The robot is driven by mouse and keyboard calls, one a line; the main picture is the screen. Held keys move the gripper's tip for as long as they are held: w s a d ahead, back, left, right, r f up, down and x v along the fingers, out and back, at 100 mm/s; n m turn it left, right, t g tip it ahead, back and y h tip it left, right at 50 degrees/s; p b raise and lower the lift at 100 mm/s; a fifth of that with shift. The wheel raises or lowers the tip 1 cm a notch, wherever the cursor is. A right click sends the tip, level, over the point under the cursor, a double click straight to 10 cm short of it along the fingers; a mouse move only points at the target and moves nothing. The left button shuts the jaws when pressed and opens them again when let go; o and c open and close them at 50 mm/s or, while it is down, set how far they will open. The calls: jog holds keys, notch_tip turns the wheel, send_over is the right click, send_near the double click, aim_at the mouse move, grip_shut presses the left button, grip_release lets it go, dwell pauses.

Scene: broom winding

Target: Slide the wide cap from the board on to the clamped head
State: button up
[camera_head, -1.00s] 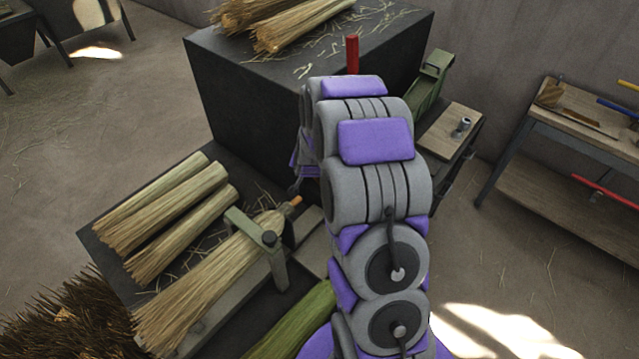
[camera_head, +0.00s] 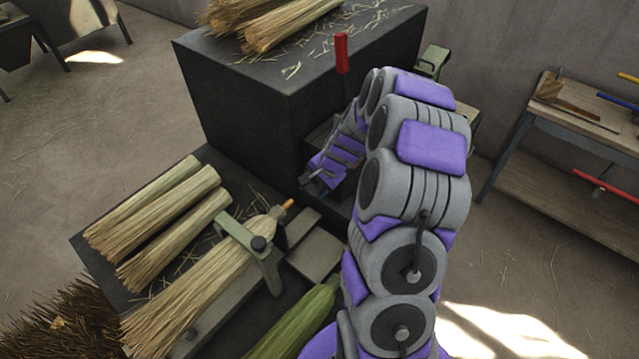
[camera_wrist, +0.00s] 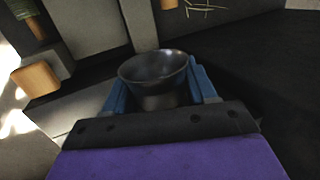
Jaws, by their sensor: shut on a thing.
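The wide cap (camera_wrist: 154,72) is a dark, round, open cup. In the wrist view it sits between the blue fingers of my gripper (camera_wrist: 158,88), which is shut on it, its open mouth showing. In the head view my gripper (camera_head: 316,184) is small, just up and right of the clamped head's tip; the cap cannot be made out there. The clamped head (camera_head: 222,273) is a straw bundle lying slanted in a green clamp (camera_head: 262,245), with an orange-brown tip (camera_head: 288,204) pointing up right. Cap and tip look apart. The board is mostly hidden behind my arm.
Several straw bundles (camera_head: 160,205) lie left of the clamp. A dark block (camera_head: 235,105) with straw on top stands behind, beside an upright red handle (camera_head: 342,53). A green bundle (camera_head: 300,320) lies in front. A wooden bench (camera_head: 580,110) stands at right.

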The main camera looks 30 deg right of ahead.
aim_at(285, 207)
jog(key=shift+w+a+f, duration=0.15)
jog(key=shift+a+f, duration=0.05)
jog(key=shift+a, duration=0.3)
jog(key=shift+w+a+f, duration=0.15)
jog(key=shift+a, duration=0.3)
jog(key=shift+w+a+f+b, duration=0.2)
jog(key=shift+a+f+b, duration=0.15)
jog(key=shift+a+b, duration=0.05)
jog(key=shift+w+r+b+x, duration=0.2)
jog(key=shift+w+b+x, duration=0.35)
jog(key=shift+b+x, duration=2.15)
jog(key=shift+s+a+f+p, duration=0.3)
jog(key=shift+a+p, duration=0.25)
jog(key=shift+a, duration=0.55)
jog(key=shift+s+a+f+p, duration=0.3)
jog(key=shift+a+p, duration=0.3)
jog(key=shift+a, duration=0.55)
jog(key=shift+s+a+f+p, duration=0.25)
jog(key=shift+a+p, duration=0.3)
jog(key=shift+a, duration=0.55)
jog(key=shift+a, duration=0.1)
jog(key=shift+s+a+r+p, duration=0.1)
jog(key=shift+s+p, duration=0.05)
jog(key=shift+p, duration=0.15)
